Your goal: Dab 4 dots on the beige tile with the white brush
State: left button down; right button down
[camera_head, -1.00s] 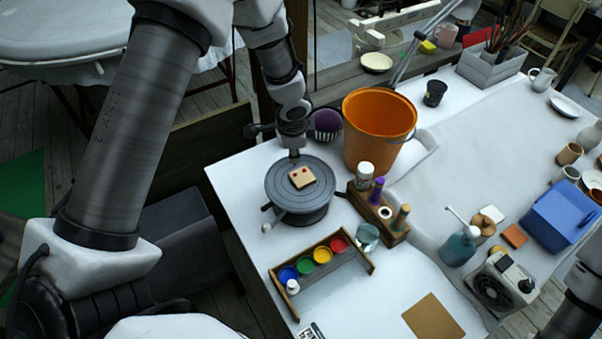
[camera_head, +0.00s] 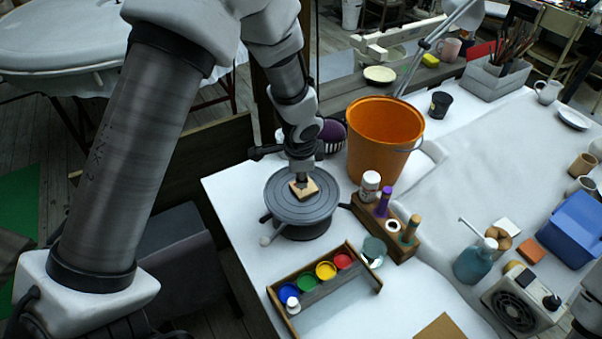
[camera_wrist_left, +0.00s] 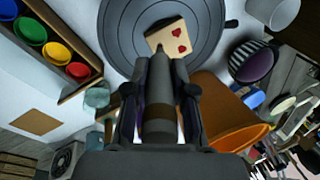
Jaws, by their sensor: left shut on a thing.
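The small beige tile (camera_head: 310,191) lies on the round grey turntable (camera_head: 281,211) in the head view. The tile also shows in the left wrist view (camera_wrist_left: 163,34), with two red dots on its right half. My left gripper (camera_head: 301,172) points down over the tile and is shut on the brush (camera_wrist_left: 160,85). The brush looks grey with a brown band in the left wrist view. Its tip is at the tile, near the lower edge in that view; I cannot tell whether it touches. In the head view the gripper and brush hide part of the tile. My right gripper is out of view.
A wooden tray (camera_head: 354,258) holds blue, green, yellow and red paint pots. A wooden holder (camera_head: 376,217) with upright handles stands right of the turntable. An orange bucket (camera_head: 376,158) and a dark striped pot (camera_head: 332,133) stand close behind my left gripper.

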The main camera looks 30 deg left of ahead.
pick_arm(q)
jog(key=shift+d+f, duration=0.1)
jog(key=shift+f, duration=0.1)
jog(key=shift+f+b, duration=0.5)
dwell(0.4)
dwell(0.6)
notch_tip(320, 180, up, 5)
jog(key=p, duration=0.4)
jog(key=shift+f+p, duration=0.1)
jog(key=shift+p, duration=0.25)
jog(key=shift+f, duration=0.1)
